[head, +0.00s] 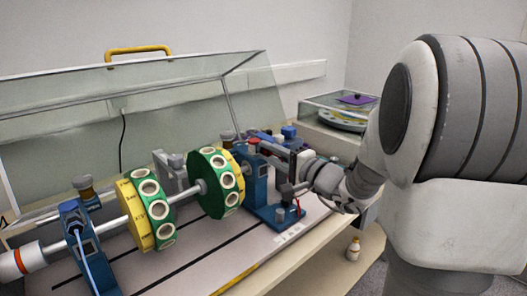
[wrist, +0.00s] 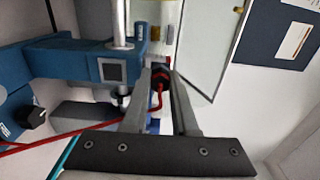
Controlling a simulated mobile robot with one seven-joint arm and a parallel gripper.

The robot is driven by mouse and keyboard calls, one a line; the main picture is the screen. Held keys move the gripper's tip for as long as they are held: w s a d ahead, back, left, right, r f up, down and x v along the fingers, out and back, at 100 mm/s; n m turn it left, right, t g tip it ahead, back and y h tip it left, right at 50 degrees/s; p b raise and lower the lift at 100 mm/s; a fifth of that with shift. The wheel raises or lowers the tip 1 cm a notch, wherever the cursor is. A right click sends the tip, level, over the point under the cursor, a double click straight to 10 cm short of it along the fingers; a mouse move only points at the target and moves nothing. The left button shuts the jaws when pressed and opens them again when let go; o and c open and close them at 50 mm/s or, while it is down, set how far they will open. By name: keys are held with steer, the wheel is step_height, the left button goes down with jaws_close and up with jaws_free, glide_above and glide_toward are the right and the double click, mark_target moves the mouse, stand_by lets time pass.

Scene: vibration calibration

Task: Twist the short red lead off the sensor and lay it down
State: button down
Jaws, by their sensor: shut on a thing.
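In the wrist view my gripper (wrist: 160,75) is shut on the red lead (wrist: 159,97), close by a blue bearing stand (wrist: 75,66). The lead bends down between the fingers, and a thin red line runs on to the left edge, apparently the same lead. The sensor is not clearly seen; the fingers hide the spot where the lead's end sits, so I cannot tell whether it is still joined. In the head view a bit of red lead (head: 299,206) shows beside the foot of the right blue stand (head: 274,215), below my wrist.
A shaft (head: 190,194) carries green-and-yellow discs (head: 207,181) left of the stand. A raised clear guard (head: 60,125) stands behind. A clear-lidded case (head: 340,112) sits at the back right. A small bottle (head: 353,249) stands lower, right of the bench's front edge.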

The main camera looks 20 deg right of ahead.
mark_target(270, 153)
steer(key=shift+n+b, duration=2.1)
steer(key=shift+b, duration=2.4)
stand_by(0.6)
steer(key=shift+v, duration=0.8)
stand_by(1.3)
steer(key=shift+v, duration=1.75)
